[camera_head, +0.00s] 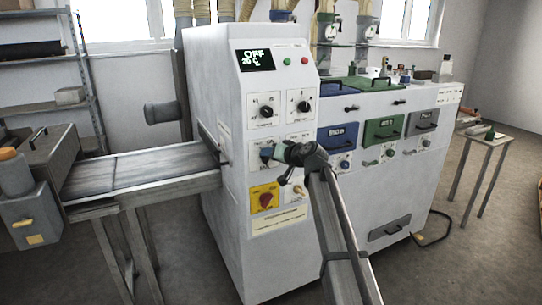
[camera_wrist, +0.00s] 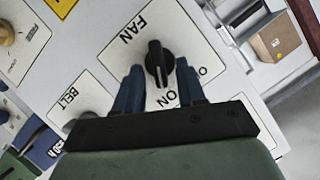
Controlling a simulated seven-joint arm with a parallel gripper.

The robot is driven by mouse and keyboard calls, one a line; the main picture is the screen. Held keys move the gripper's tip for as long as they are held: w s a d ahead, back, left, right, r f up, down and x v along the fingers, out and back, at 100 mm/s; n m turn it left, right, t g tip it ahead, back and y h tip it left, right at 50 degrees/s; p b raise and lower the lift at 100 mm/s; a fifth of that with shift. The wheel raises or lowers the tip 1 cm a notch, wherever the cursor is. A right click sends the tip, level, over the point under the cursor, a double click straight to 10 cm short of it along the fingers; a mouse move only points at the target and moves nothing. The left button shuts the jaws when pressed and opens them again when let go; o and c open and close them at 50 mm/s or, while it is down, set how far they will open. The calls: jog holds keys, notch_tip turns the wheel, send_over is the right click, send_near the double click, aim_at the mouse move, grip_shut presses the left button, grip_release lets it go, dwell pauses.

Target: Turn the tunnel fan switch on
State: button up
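The fan switch (camera_wrist: 157,62) is a black rotary knob on a white plate marked FAN, with ON and another partly covered mark below it in the wrist view. Its grip bar stands nearly upright in that view; I cannot tell surely which mark it points to. My gripper (camera_wrist: 160,80) is open, its two blue fingers on either side of the knob's lower part with gaps visible.
The belt switch plate (camera_wrist: 72,100) is beside the fan plate. A yellow plate with a red knob (camera_head: 266,200) is below my gripper. Two black knobs (camera_head: 266,111) (camera_head: 303,106) are above. The cabinet display (camera_head: 257,60) reads OFF, 20 C. A conveyor (camera_head: 140,170) enters at left.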

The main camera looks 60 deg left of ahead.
jog(key=v, duration=1.3)
jog(key=shift+d, duration=0.1)
